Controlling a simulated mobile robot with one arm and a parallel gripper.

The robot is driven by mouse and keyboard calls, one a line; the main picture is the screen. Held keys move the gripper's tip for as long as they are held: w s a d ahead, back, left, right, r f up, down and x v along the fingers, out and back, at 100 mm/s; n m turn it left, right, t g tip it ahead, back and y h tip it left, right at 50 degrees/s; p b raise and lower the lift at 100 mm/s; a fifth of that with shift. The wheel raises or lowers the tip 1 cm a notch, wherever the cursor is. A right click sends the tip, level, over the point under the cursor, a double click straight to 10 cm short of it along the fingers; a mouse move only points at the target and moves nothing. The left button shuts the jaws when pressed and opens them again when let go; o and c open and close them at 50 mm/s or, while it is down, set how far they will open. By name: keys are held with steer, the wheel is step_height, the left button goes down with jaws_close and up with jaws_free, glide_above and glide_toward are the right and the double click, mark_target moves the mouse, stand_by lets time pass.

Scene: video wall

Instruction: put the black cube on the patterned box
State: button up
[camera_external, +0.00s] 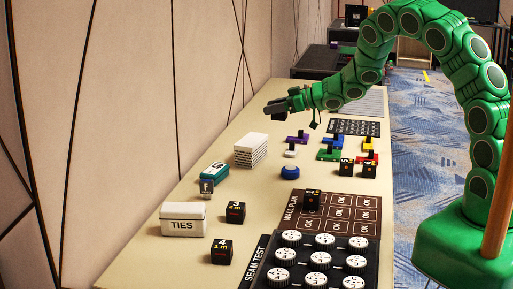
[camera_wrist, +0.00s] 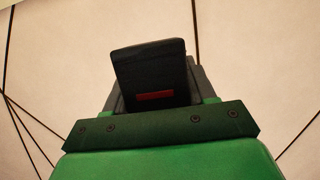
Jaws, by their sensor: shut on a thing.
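My gripper (camera_external: 277,106) is stretched out to the left, high over the table near the wall. It is shut on a black cube (camera_wrist: 150,70), which shows in the wrist view as a dark, slightly tilted block with a red mark low on its face. In the external view the cube (camera_external: 275,107) is a small dark shape at the fingertips, hard to separate from them. It is clear of the table. No box with a clear pattern stands out; I cannot tell which thing is the patterned box.
Black cubes with marks stand near a white TIES box (camera_external: 184,220) and on a brown grid board (camera_external: 345,197). A white stack (camera_external: 251,149), a teal box (camera_external: 215,172), coloured blocks (camera_external: 329,154) and a black tray of white knobs (camera_external: 325,262) share the table (camera_external: 150,262).

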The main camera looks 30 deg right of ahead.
steer(key=shift+s+d+r, duration=0.15)
steer(key=shift+s+r, duration=0.1)
steer(key=shift+s, duration=0.35)
steer(key=shift+s+d+r, duration=0.1)
steer(key=shift+s+r, duration=0.2)
steer(key=shift+s, duration=0.25)
steer(key=shift+s+d+r, duration=0.15)
steer(key=shift+s+r, duration=0.1)
steer(key=shift+s, duration=0.35)
steer(key=w, duration=0.4)
steer(key=shift+a, duration=0.1)
steer(key=w+a+f, duration=0.1)
steer(key=w+f, duration=0.1)
steer(key=w, duration=0.2)
steer(key=w+f, duration=0.3)
steer(key=w, duration=0.1)
steer(key=w+a+f, duration=0.1)
steer(key=w+f, duration=0.2)
steer(key=w, duration=0.1)
steer(key=shift+w+a+f, duration=0.1)
steer(key=shift+w+a, duration=0.05)
steer(key=shift+a, duration=0.15)
steer(key=shift+w+a+f, duration=0.1)
steer(key=shift+w+f, duration=0.45)
steer(key=shift+f, duration=0.15)
steer(key=shift+w+f, duration=0.1)
steer(key=shift+f, duration=1.45)
steer(key=shift+f, duration=0.1)
steer(key=o, duration=1.2)
steer(key=shift+c, duration=0.2)
